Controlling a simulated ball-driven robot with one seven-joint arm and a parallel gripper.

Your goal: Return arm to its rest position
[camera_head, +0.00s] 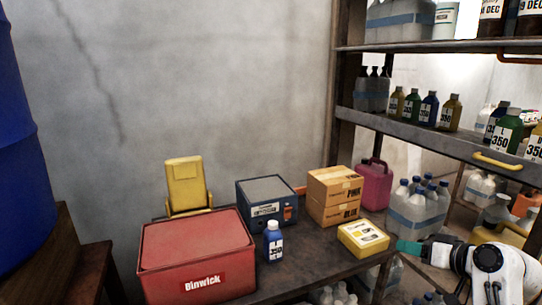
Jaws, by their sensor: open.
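My white arm comes in at the lower right. My gripper (408,248), dark with teal fingertips, points left at the right edge of the dark table (325,262). It is open, and I see nothing held in it. Its fingertips are just right of a yellow box (362,237) on the table; I cannot tell whether they touch it. The gap between the fingers is hard to see from this side.
The table holds a red Binwick box (195,255), a small blue bottle (273,242), a blue-grey case (266,201), stacked cardboard boxes (334,195) and a yellow object (187,185). Shelves (440,135) with bottles stand behind my arm. A blue drum (22,150) is at the left.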

